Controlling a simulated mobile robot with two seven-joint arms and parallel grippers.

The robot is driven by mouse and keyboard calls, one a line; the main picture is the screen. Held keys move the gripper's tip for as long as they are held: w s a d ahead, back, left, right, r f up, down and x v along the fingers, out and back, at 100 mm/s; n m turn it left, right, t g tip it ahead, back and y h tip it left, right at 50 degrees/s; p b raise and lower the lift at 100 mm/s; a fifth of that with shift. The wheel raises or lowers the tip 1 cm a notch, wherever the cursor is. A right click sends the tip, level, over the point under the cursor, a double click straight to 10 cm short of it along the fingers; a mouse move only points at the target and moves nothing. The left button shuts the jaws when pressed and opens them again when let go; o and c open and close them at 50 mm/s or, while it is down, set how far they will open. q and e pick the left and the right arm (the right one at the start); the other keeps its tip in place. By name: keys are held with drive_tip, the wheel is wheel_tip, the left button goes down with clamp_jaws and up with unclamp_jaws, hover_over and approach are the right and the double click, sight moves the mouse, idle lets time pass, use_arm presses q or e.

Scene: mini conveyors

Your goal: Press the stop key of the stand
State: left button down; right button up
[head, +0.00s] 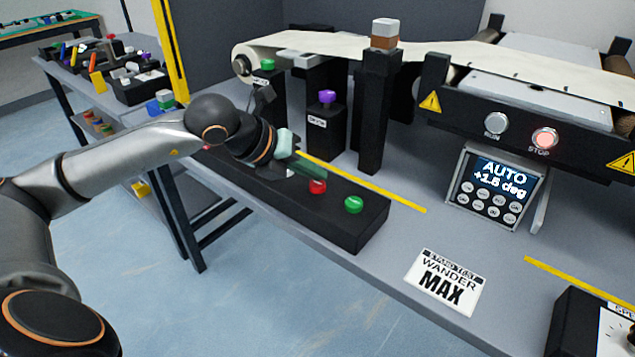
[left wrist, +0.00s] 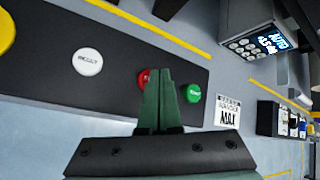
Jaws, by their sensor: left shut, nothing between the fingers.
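A long black key box lies along the front of the bench (head: 355,238), which carries a red key (head: 317,187) and a green key (head: 354,204). My left gripper (head: 318,176) is shut and empty, its green fingertips right over the red key. In the left wrist view the shut fingers (left wrist: 160,74) hide part of the red key (left wrist: 144,78); the green key (left wrist: 194,93) is just right of them. I cannot tell whether the tips touch the red key. A lit STOP button (head: 544,138) and a RUN button (head: 495,122) sit on the conveyor's front panel. My right gripper is not in view.
A white key (left wrist: 88,61) and part of a yellow one (left wrist: 4,32) are farther along the box. A display panel (head: 493,187) reads AUTO. A sign (head: 447,282) reads WANDER MAX. Black posts (head: 374,120) stand behind the box.

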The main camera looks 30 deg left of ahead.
sight(312, 187)
use_arm(q)
drive_tip(key=shift+f+b, duration=0.6)
drive_tip(key=shift+b, duration=0.05)
idle(0.3)
drive_tip(key=shift+r, duration=0.1)
drive_tip(key=shift+r+p, duration=0.5)
drive_tip(key=shift+r, duration=0.3)
drive_tip(key=shift+r, duration=0.1)
drive_tip(key=shift+r+p, duration=0.25)
drive_tip(key=shift+p, duration=0.05)
wheel_tip(312, 187, up, 5)
drive_tip(key=p, duration=0.3)
drive_tip(key=shift+f, duration=0.3)
idle(0.4)
